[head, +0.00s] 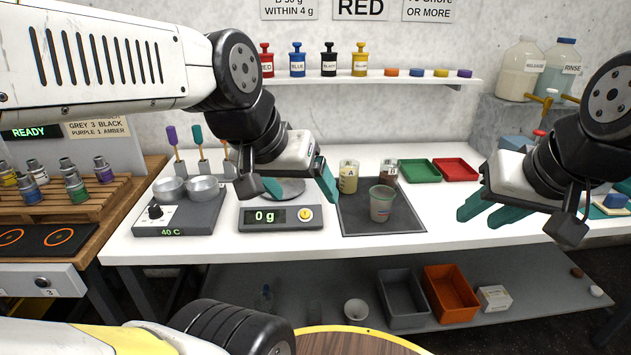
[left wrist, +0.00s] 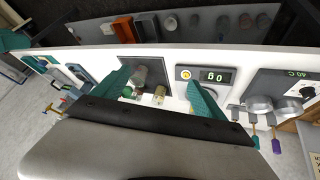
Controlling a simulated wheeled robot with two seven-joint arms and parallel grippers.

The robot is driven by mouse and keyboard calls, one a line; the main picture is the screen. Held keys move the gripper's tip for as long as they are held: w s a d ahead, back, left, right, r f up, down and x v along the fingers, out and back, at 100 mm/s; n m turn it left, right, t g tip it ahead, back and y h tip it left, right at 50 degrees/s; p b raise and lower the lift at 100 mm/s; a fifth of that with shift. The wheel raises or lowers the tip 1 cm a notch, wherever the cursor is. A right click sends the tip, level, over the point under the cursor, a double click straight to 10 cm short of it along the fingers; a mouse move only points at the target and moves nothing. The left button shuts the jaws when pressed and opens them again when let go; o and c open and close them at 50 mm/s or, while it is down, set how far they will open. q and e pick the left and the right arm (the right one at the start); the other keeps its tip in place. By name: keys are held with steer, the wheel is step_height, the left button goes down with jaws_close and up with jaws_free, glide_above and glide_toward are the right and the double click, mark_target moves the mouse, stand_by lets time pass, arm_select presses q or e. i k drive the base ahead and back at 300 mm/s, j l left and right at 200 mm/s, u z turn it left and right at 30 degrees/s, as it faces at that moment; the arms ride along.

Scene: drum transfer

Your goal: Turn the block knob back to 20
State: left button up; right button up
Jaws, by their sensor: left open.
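The grey heating block (head: 190,212) stands at the left end of the white bench. Its display (head: 172,232) reads 40 C. The black block knob (head: 155,211) is on its left front and also shows at the right edge of the left wrist view (left wrist: 308,90). Two metal cups (head: 203,188) sit in the block. My left gripper (head: 299,188) is open and empty above the scale, to the right of the block. Its two teal fingers are spread in the left wrist view (left wrist: 160,92). My right gripper (head: 484,213) has its fingers apart, empty, over the bench's right part.
The scale (head: 281,218) reads 0 g, right of the block. A dark mat (head: 405,218) holds a clear cup (head: 381,204) and labelled jars behind. Upright colored tools (head: 198,150) stand behind the block. A rack of small bottles (head: 75,205) is at the left.

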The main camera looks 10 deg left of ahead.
mark_target(155, 212)
steer(key=u, duration=1.55)
